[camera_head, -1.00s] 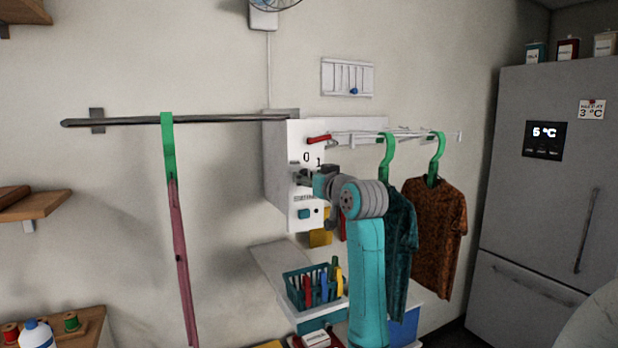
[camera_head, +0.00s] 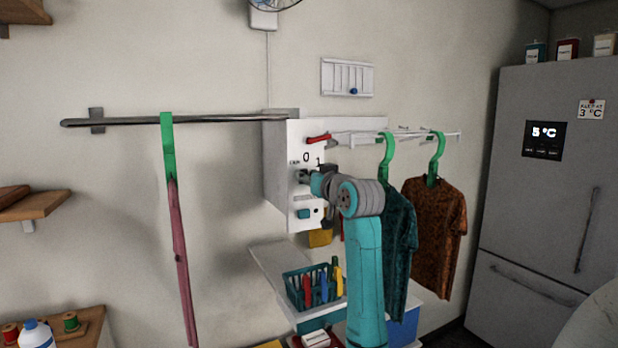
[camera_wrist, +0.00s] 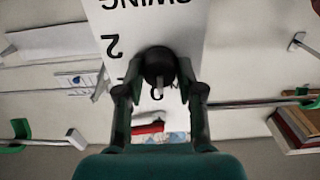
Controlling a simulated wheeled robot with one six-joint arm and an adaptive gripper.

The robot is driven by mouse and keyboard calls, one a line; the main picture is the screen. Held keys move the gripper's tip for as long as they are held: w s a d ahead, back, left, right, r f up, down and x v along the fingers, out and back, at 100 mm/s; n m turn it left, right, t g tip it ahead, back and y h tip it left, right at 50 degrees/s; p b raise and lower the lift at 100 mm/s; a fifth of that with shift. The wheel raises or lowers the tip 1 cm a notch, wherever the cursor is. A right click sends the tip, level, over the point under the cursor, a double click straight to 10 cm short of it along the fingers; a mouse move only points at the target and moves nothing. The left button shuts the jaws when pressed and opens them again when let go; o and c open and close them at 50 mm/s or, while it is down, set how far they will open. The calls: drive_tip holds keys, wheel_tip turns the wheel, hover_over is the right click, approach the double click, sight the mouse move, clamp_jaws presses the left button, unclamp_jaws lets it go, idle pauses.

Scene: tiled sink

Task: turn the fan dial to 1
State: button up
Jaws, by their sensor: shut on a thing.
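The fan dial (camera_wrist: 158,62) is a dark round knob with a pale pointer, on a white control panel (camera_head: 279,170). In the wrist view the panel appears upside down, with a "2", "SWING" lettering and a partly hidden "0". The pointer is toward the "0" side; the "1" is hidden there, but shows above my gripper in the head view. My gripper (camera_wrist: 160,84) has one finger on each side of the knob and is shut on it. In the head view my gripper (camera_head: 303,177) is at the panel face, covering the dial. The fan (camera_head: 274,3) is cut off at the top.
A red lever-like part (camera_head: 318,139) is above the dial. Teal (camera_head: 398,240) and brown (camera_head: 436,220) shirts hang just right of my arm. A teal basket (camera_head: 293,287) sits on the shelf below. A pink-and-green hanging strip (camera_head: 179,240) is at left.

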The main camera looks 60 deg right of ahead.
drive_tip(key=shift+m, duration=0.3)
drive_tip(key=m, duration=1)
drive_tip(key=shift+s+d+m, duration=0.1)
drive_tip(key=shift+m, duration=0.3)
drive_tip(key=o, duration=1.2)
drive_tip(key=shift+c, duration=0.2)
drive_tip(key=v, duration=1.2)
